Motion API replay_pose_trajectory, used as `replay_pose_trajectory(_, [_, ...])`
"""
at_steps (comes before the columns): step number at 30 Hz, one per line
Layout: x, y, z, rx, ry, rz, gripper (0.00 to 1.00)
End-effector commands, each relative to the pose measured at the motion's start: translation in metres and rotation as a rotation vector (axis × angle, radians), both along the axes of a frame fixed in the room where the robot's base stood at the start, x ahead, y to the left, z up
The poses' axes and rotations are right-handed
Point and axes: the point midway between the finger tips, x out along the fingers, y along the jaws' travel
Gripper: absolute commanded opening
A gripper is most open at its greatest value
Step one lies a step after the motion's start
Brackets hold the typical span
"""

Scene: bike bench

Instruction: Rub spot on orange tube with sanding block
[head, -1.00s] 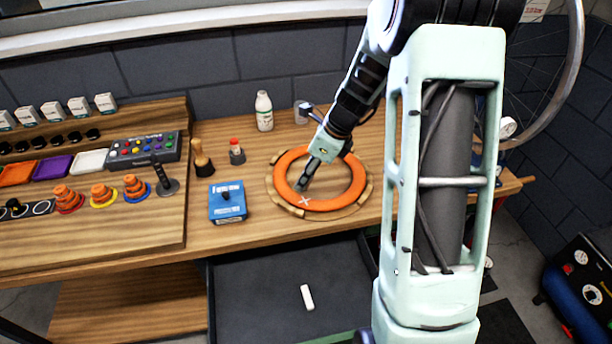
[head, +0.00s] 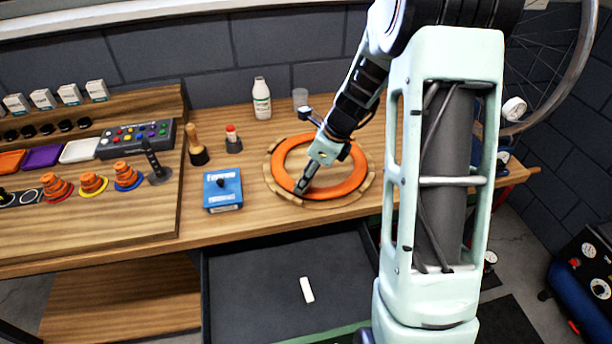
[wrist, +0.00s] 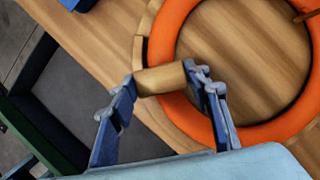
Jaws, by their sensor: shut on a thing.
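The orange tube (head: 348,186) lies flat as a ring on a round wooden cradle (head: 271,186) on the bench; it also shows in the wrist view (wrist: 285,128). My gripper (wrist: 160,80) is shut on a tan block, seemingly the sanding block (wrist: 160,77). The block is at the tube's near-left part, over or against it; the views do not settle whether they touch. In the head view my gripper (head: 301,187) hides the block and that stretch of tube. The white cross mark on the tube is hidden now.
A blue box (head: 222,190) sits left of the tube. Behind stand a wooden-handled tool (head: 195,145), a red-capped small bottle (head: 233,139) and a white bottle (head: 261,100). Below, an open dark drawer (head: 255,280) holds a white stick (head: 306,290).

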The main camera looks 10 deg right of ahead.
Motion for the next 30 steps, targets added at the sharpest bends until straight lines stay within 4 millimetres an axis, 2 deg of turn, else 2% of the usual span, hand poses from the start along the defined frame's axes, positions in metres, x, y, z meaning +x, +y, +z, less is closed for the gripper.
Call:
replay_pose_trajectory(21, [0.0, -0.0002, -0.0077, 0.0, 0.0, 0.0, 0.24])
replay_pose_trajectory(30, [-0.0048, -0.0074, -0.0064, 0.0, 0.0, -0.001, 0.24])
